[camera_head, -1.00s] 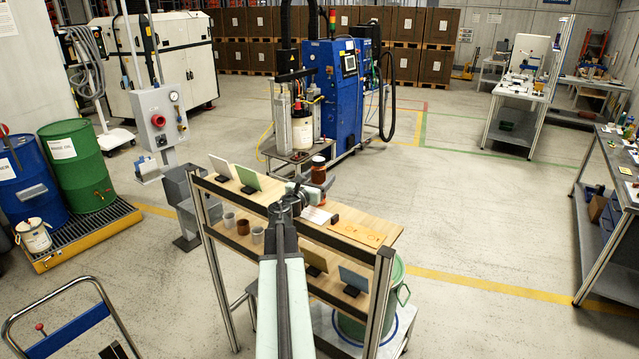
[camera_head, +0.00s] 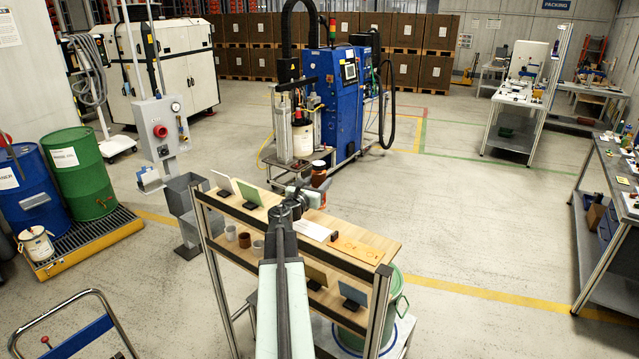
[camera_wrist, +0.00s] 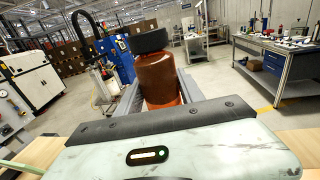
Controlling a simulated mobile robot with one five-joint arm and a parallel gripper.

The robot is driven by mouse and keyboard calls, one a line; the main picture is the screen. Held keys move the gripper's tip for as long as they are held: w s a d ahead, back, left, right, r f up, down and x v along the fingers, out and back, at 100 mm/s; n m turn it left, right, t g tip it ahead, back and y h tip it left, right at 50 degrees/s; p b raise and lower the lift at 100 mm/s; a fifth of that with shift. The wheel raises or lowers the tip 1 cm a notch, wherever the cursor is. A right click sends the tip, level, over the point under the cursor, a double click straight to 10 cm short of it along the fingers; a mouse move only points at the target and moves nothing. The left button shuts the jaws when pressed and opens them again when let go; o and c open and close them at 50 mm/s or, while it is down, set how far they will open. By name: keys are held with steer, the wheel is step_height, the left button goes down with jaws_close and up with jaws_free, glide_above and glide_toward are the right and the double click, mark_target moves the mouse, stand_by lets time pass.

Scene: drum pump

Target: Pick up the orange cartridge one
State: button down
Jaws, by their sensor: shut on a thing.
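An orange-brown cartridge (camera_wrist: 160,76), a cylinder with a black cap (camera_wrist: 150,41), stands upright between my gripper's fingers in the wrist view. My gripper (camera_wrist: 160,97) is shut on it, one grey finger on each side. The lower part of the cartridge is hidden behind the gripper body, with brighter orange showing low down. In the head view the cartridge (camera_head: 318,179) shows just beyond my gripper (camera_head: 310,193), by the far edge of the wooden rack top. I cannot tell whether it touches anything below.
The wooden rack (camera_head: 365,230) carries upright cards, a white pad (camera_head: 313,230) and orange outlines. Small cups (camera_head: 244,240) stand on its lower shelf. A blue machine (camera_head: 340,110) stands behind. A green drum (camera_head: 77,170) is at left, a workbench (camera_head: 612,180) at right. Open floor lies right of the rack.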

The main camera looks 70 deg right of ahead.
mark_target(319, 163)
step_height(319, 163, up, 13)
steer(key=p, duration=1.1)
steer(key=shift+r, duration=0.1)
